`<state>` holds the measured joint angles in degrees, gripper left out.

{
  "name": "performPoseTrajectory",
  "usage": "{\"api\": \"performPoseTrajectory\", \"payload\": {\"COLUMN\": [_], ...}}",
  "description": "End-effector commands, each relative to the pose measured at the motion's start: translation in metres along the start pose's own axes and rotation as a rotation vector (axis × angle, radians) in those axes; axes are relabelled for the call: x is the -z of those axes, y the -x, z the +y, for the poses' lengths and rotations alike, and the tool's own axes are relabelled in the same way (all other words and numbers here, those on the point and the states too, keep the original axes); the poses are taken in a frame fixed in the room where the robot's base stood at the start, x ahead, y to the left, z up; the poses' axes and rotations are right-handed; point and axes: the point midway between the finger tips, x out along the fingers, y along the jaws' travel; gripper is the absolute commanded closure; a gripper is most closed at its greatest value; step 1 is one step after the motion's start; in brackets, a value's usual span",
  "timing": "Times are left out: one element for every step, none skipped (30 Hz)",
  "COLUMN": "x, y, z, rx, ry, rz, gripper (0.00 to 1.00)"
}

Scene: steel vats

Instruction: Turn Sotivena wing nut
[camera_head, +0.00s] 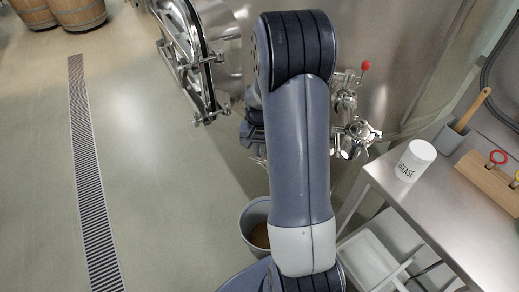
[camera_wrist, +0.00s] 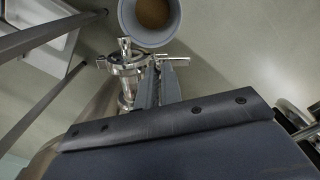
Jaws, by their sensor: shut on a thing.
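In the wrist view a steel pipe clamp (camera_wrist: 126,62) sits on a fitting left of centre. Its wing nut (camera_wrist: 172,59) sticks out to the right, at the tips of my gripper (camera_wrist: 161,72). My gripper's dark fingers are nearly together and shut on the wing nut, partly covering it. No name label is readable. In the head view my arm hides the wing nut and most of my gripper. Steel valve fittings (camera_head: 357,136) show right of the arm, against the vat (camera_head: 395,60).
A bucket (camera_head: 254,243) with brown contents stands on the floor below the fitting; it also shows in the wrist view (camera_wrist: 125,22). A steel table (camera_head: 430,215) at right carries a grease tub (camera_head: 414,160). An open vat door (camera_head: 188,55) is left of my arm.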

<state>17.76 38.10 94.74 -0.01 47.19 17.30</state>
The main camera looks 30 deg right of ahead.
Motion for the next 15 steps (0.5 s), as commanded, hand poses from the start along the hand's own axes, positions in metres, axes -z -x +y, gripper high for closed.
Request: {"api": "performPoseTrajectory", "payload": {"x": [0.001, 0.001, 0.001, 0.001, 0.001, 0.0011, 0.0011, 0.0011, 0.0011, 0.0011, 0.0011, 0.001, 0.0009, 0.0008, 0.0007], "y": [0.001, 0.001, 0.001, 0.001, 0.001, 0.001, 0.001, 0.001, 0.001, 0.001, 0.0009, 0.0008, 0.0008, 0.0007, 0.0006], "z": [-0.0005, -0.0005, -0.0005, -0.0005, -0.0005, -0.0004, -0.0004, -0.0004, -0.0005, -0.0005, -0.0004, -0.0004, -0.0004, -0.0003, -0.0003], "rx": [0.001, 0.001, 0.001, 0.001, 0.001, 0.001, 0.001, 0.001, 0.001, 0.001, 0.001, 0.001, 0.001, 0.001, 0.001], "ry": [-0.001, -0.001, -0.001, -0.001, -0.001, -0.001, 0.0, 0.0, 0.0, 0.0, 0.0, 0.0, 0.0, 0.0, 0.0], "rz": [0.003, 0.003, 0.003, 0.004, 0.004, 0.004, 0.004, 0.004, 0.004, 0.004, 0.004, 0.003, 0.003, 0.003, 0.003], "gripper": [1.0, 1.0, 1.0, 1.0, 1.0, 1.0, 1.0, 1.0, 1.0, 0.91, 0.89, 0.86, 0.85, 0.85, 0.85]}}
